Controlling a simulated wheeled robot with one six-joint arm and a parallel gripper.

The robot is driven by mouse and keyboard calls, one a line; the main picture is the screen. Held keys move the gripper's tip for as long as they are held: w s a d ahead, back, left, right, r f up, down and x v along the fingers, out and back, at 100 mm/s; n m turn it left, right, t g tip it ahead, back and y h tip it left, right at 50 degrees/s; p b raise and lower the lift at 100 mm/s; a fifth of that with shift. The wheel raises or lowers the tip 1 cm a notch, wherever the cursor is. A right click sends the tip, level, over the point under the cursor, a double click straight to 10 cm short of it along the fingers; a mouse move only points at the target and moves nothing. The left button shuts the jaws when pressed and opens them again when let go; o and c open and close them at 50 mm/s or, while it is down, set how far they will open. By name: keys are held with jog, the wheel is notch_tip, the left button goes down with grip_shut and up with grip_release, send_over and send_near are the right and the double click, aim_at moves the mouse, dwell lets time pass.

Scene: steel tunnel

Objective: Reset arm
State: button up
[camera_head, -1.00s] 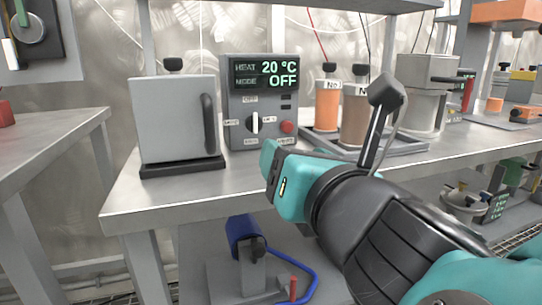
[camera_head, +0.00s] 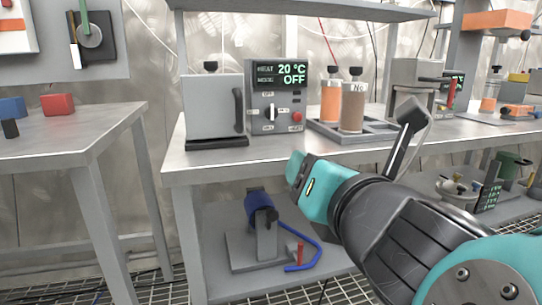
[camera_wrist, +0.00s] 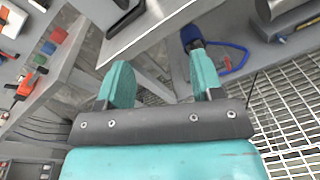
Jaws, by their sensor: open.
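My gripper (camera_wrist: 161,85) shows in the wrist view with its two teal fingers spread apart and nothing between them. It points at the gap between two steel tables, over the floor. In the head view my teal and black arm reaches in from the lower right, and the teal end (camera_head: 312,190) is in front of the middle table's front edge. The fingertips are not clear in that view.
The middle steel table (camera_head: 215,172) carries a grey box (camera_head: 213,108), a heater panel (camera_head: 277,95) reading 20 °C and OFF, and a tray with two bottles. Below sits a blue device (camera_head: 260,210). A left table (camera_head: 75,140) holds red and blue blocks.

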jog(key=d+f+m+g+h, duration=0.3)
jog(key=d+f+m+g, duration=0.45)
jog(key=f+m, duration=0.45)
jog(key=s+d+r+m+g+y, duration=0.1)
jog(key=s+m+g+y, duration=0.1)
jog(key=s+m+g, duration=0.5)
jog(key=s+d+r+m+g+y, duration=0.1)
jog(key=s+m+g, duration=0.1)
jog(key=s+m, duration=0.5)
notch_tip(320, 180, up, 35)
jog(key=w+p, duration=0.1)
jog(key=p, duration=3.5)
jog(key=shift+a+r+m, duration=0.15)
jog(key=shift+a+m, duration=0.15)
jog(key=shift+m, duration=0.1)
jog(key=shift+w, duration=0.1)
